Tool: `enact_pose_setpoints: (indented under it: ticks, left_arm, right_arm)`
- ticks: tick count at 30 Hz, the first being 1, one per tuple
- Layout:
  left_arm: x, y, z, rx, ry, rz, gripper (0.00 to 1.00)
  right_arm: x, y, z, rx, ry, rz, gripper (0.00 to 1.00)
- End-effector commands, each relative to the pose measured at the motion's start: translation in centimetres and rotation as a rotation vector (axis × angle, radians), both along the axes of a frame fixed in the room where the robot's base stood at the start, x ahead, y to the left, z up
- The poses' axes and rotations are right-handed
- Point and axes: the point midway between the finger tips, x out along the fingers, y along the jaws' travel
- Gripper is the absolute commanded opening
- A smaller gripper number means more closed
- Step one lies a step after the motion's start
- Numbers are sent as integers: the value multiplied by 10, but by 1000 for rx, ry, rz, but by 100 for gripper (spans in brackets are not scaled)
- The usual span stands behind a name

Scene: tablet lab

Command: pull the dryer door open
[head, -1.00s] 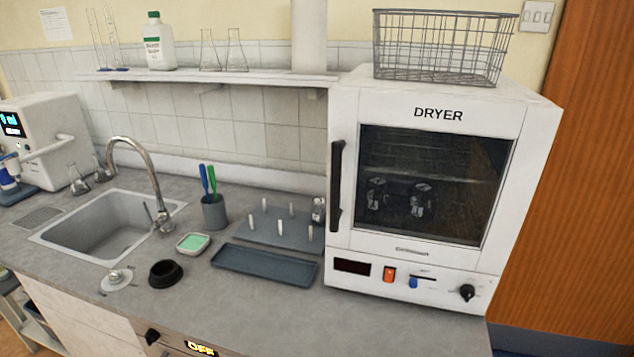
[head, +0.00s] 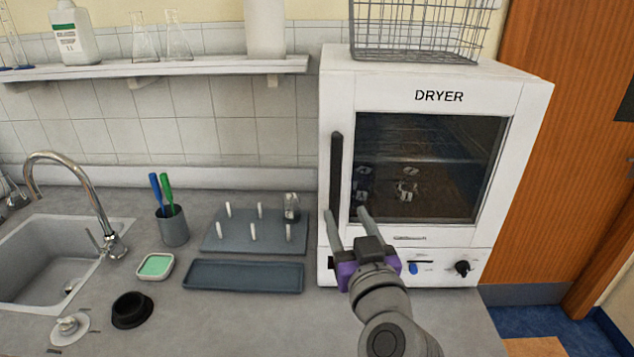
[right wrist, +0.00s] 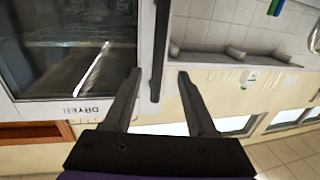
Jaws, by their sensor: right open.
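The white dryer (head: 535,110) stands on the counter with its glass-windowed door (head: 428,165) shut. The door's black vertical handle (head: 336,170) is on its left side. My right gripper (head: 347,212) is open and empty in front of the door's lower left, near the handle's lower end. In the right wrist view, the dark handle (right wrist: 160,45) runs down between the two spread fingers of the gripper (right wrist: 159,74). I cannot tell how far the fingertips are from it, and no grip on it shows. My left gripper is not in view.
A wire basket (head: 420,35) sits on top of the dryer. Left of the dryer are a peg rack (head: 245,243), a grey tray (head: 243,275), a cup with two tools (head: 172,228) and a sink (head: 40,255). A wooden door (head: 575,180) is at the right.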

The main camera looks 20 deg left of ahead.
Motion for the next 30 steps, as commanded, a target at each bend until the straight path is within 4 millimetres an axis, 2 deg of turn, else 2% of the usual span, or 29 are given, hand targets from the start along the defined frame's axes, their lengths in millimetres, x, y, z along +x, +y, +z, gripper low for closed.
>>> enact_pose_setpoints:
  ticks: [5, 15, 21, 30]
  left_arm:
    - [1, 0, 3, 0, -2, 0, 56]
    - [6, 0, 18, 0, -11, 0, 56]
    - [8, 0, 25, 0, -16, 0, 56]
    - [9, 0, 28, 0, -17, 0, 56]
  right_arm:
    - [10, 6, 3, 1, -4, -3, 57]
    - [62, 33, 4, 1, -4, -2, 57]
    - [86, 45, 3, 2, -4, -2, 57]
    - [96, 50, 1, 1, -3, -2, 57]
